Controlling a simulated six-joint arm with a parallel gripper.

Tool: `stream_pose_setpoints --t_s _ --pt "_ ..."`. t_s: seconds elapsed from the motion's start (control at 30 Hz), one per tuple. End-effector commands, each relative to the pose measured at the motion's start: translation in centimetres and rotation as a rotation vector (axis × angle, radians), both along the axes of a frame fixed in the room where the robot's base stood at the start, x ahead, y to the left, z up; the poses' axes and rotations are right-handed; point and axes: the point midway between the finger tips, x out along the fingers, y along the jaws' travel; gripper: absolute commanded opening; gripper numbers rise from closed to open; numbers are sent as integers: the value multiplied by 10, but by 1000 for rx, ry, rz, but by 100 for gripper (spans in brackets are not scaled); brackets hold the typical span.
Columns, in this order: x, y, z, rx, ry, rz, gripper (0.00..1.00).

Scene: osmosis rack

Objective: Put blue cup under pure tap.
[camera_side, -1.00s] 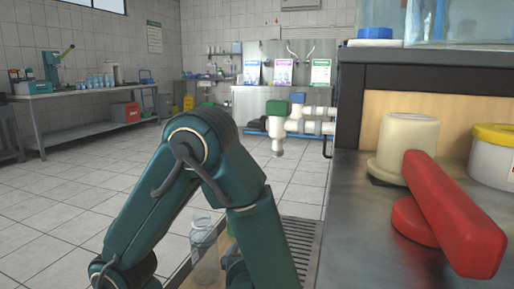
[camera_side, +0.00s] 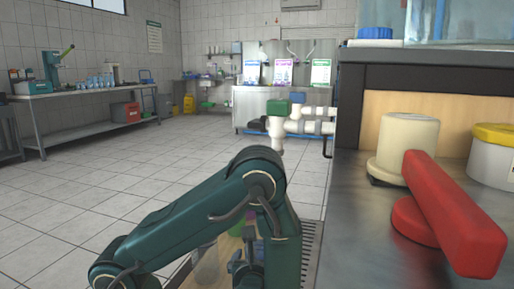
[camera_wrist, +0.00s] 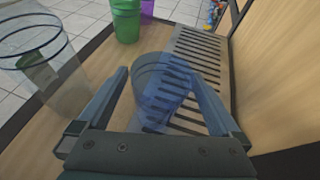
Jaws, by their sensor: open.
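A see-through blue cup (camera_wrist: 160,85) stands upright at the edge of the slotted drain grate (camera_wrist: 203,62) in the wrist view. My gripper (camera_wrist: 152,78) is open, with one finger on each side of the cup; I cannot tell whether either finger touches it. In the side view my gripper (camera_side: 247,268) is low over the wooden board, and my arm largely hides the cup. I cannot tell which one is the pure tap.
A clear cup (camera_wrist: 45,65) stands on the board, left of my left finger. A green cup (camera_wrist: 125,20) and a purple cup (camera_wrist: 147,8) stand farther back. A wooden panel (camera_wrist: 275,80) rises on the right. The red lever (camera_side: 450,215) lies on the counter.

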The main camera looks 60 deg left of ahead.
Motion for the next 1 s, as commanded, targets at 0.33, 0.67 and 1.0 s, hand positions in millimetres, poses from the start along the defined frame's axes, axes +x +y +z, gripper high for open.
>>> stream_pose_setpoints --t_s 0.33,0.67,1.0 --pt "0 0 0 0 0 0 27" --pt "0 0 1 0 0 -1 12" --pt "1 -1 24 -3 -7 1 12"
